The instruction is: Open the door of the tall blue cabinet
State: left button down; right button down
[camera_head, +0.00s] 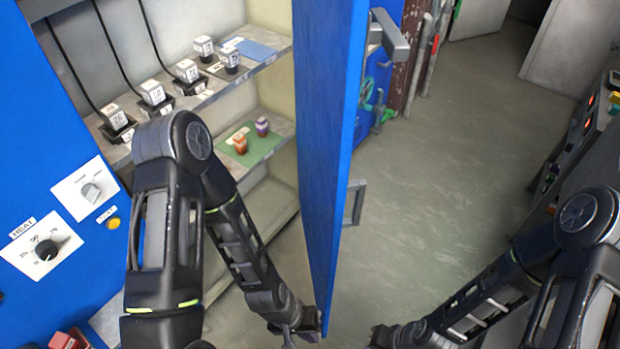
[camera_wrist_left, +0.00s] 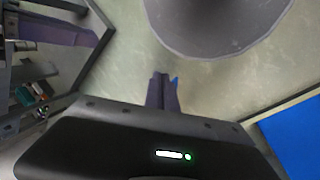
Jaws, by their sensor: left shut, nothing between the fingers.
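The tall blue cabinet (camera_head: 60,110) stands at the left with its inside and shelves in view. Its blue door (camera_head: 328,130) stands swung wide open, seen nearly edge-on, with a grey handle (camera_head: 355,202) on the outer face. My left arm reaches across the opening. My left gripper (camera_head: 306,328) is low by the door's inner side; I cannot tell whether it touches the door. In the left wrist view its fingers (camera_wrist_left: 163,92) are together and empty. My right gripper (camera_head: 384,336) is at the bottom edge, right of the door, its fingers unclear.
Cabled blocks (camera_head: 155,95) stand on the upper shelf. A green mat (camera_head: 250,150) with small coloured pieces lies on the shelf below. Dials (camera_head: 45,249) are on the cabinet's front panel. Open floor (camera_head: 450,150) lies right of the door. A control console (camera_head: 590,130) stands at the far right.

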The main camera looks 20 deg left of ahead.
pick_arm(q)
jog(key=w+a+r+n+t+h, duration=0.2)
jog(key=w+a+r+n+h, duration=0.2)
jog(key=r, duration=0.7)
jog(key=w+a+r+n+t+h, duration=0.2)
jog(key=w+a+r+n+h, duration=0.2)
jog(key=a+r+n, duration=0.4)
jog(key=w+a+r+n+t+h+p, duration=0.1)
jog(key=w+a+r+n+h, duration=0.3)
jog(key=r+n, duration=0.4)
notch_tip(320, 180, up, 7)
jog(key=shift+w+a+r+t, duration=0.15)
jog(key=shift+w+a+t, duration=0.75)
jog(key=shift+w, duration=0.3)
jog(key=shift+d, duration=0.1)
